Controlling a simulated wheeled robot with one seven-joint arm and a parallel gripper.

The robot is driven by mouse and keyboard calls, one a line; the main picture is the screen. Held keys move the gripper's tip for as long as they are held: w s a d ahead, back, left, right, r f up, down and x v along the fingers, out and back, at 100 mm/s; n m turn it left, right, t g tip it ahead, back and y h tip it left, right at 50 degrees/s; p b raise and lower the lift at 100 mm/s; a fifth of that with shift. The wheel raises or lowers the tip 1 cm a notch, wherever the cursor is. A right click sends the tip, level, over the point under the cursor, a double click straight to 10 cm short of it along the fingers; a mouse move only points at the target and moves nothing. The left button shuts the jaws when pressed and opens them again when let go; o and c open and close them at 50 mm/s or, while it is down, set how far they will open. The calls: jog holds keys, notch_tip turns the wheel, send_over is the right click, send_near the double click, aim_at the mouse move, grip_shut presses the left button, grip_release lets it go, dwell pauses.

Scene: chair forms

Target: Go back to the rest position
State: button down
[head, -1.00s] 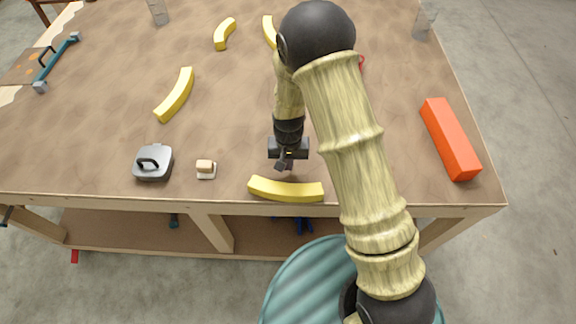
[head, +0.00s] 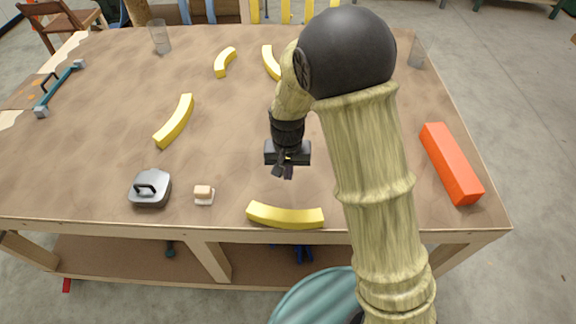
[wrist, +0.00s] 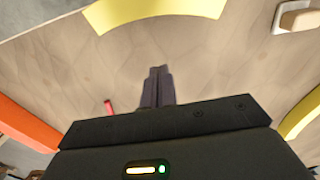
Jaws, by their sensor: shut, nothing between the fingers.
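My gripper (head: 283,171) is shut and empty above the table in the head view, just behind the front yellow curved piece (head: 286,216). In the wrist view my gripper (wrist: 158,85) shows its two dark fingers together, with nothing between them. The same yellow piece (wrist: 150,10) lies beyond the fingertips at the top of that view. My arm crosses the right half of the head view and hides part of the table behind it.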

jog(key=shift+d, duration=0.1)
jog(key=s+d+r+t, duration=0.1)
jog(key=s+d+r, duration=0.3)
jog(key=d, duration=0.5)
jog(key=s+d+r+t, duration=0.1)
jog(key=s+d+r, duration=0.4)
jog(key=d, duration=0.5)
jog(key=shift+s+r+m+t, duration=0.15)
jog(key=shift+s+m+t, duration=0.15)
jog(key=shift+s, duration=0.35)
jog(key=shift+w+a, duration=0.1)
